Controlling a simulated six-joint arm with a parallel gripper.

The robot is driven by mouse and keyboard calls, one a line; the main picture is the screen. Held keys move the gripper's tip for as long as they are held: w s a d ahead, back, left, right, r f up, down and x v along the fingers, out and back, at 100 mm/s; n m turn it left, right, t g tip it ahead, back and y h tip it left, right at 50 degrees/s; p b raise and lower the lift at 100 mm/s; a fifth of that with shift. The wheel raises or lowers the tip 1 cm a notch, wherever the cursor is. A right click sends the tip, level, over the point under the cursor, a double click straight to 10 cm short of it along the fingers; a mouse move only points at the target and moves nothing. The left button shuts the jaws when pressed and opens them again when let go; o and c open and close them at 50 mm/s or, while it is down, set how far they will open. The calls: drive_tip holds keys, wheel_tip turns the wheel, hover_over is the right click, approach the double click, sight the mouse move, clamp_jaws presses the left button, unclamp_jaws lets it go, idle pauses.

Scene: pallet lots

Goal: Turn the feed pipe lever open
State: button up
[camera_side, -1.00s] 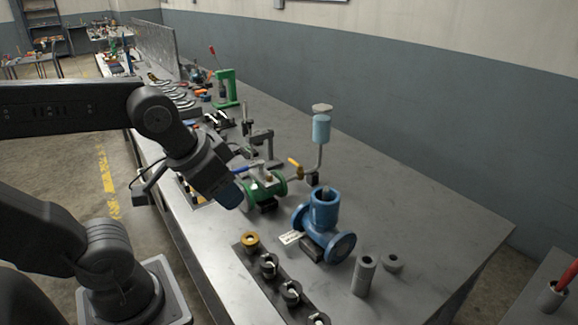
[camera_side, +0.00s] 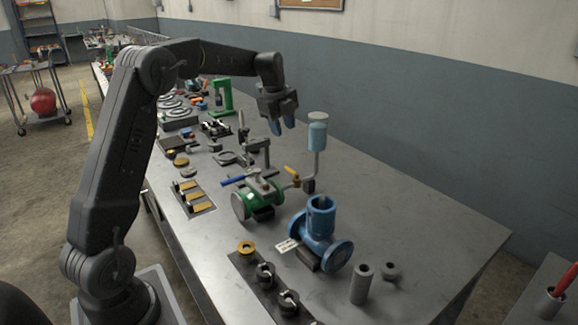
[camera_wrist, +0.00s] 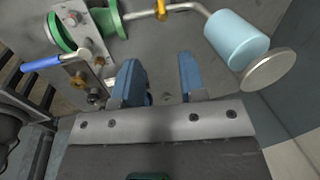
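A thin grey feed pipe (camera_side: 316,165) rises from the green valve (camera_side: 265,194) to a light blue cup (camera_side: 317,136). A small yellow lever (camera_side: 291,170) sits on the pipe's low run and also shows at the top of the wrist view (camera_wrist: 161,9). A blue-handled lever (camera_side: 233,181) lies across the green valve's other side; it also shows in the wrist view (camera_wrist: 41,64). My gripper (camera_side: 283,128) hangs above and behind the valve, left of the cup, apart from both levers. Its blue fingers (camera_wrist: 160,78) stand open with nothing between them.
A blue flanged valve (camera_side: 321,237) stands in front of the green one. Grey cylinders (camera_side: 361,284), a dark strip of ring fittings (camera_side: 265,275) and a green press (camera_side: 224,97) are also on the bench. The bench's right back is clear.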

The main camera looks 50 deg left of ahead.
sight(289, 170)
drive_tip(key=shift+m, duration=0.4)
drive_tip(key=x, duration=0.5)
drive_tip(key=a+x, duration=0.1)
drive_tip(key=x, duration=0.9)
drive_tip(key=shift+w+a, duration=0.15)
drive_tip(key=shift+a, duration=0.1)
drive_tip(key=shift+c, duration=0.3)
clamp_jaws()
